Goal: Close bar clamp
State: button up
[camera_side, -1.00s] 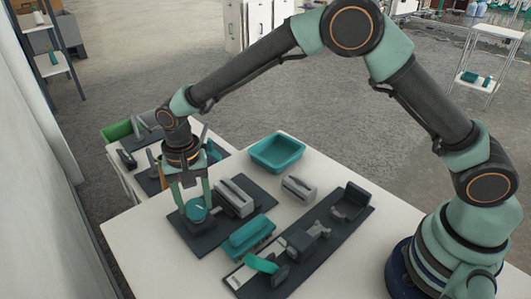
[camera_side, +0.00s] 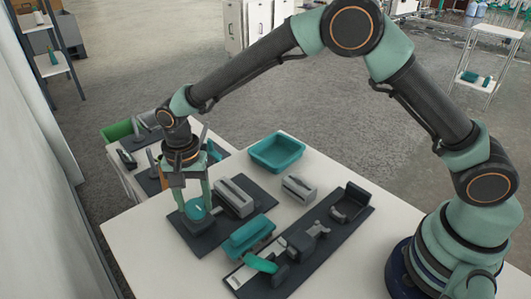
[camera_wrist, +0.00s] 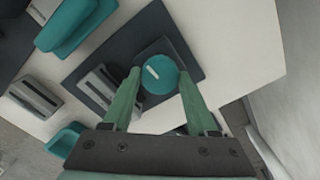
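A long dark plate (camera_side: 318,256) at the front of the table carries grey clamp-like blocks (camera_side: 308,238) and a teal lever (camera_side: 260,263); I cannot tell for certain whether this is the bar clamp. A round teal knob (camera_side: 194,210) with a white mark sits on a square dark block on another dark plate (camera_side: 203,243). The knob also shows in the wrist view (camera_wrist: 160,74). My gripper (camera_side: 194,203) points down over it, one finger on each side. In the wrist view my gripper (camera_wrist: 160,76) has its fingertips very close to the knob's edges; contact is unclear.
A grey slotted block (camera_side: 236,195) stands beside the knob. A teal block (camera_side: 249,236), a second grey block (camera_side: 299,188) and a teal tray (camera_side: 277,151) are nearby. A second table with a green bin (camera_side: 117,131) is behind my gripper.

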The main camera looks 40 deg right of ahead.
aim_at(195, 204)
jog(key=o, duration=0.3)
jog(key=shift+o, duration=0.2)
jog(key=shift+r, duration=0.1)
notch_tip(195, 204, up, 12)
dwell(0.5)
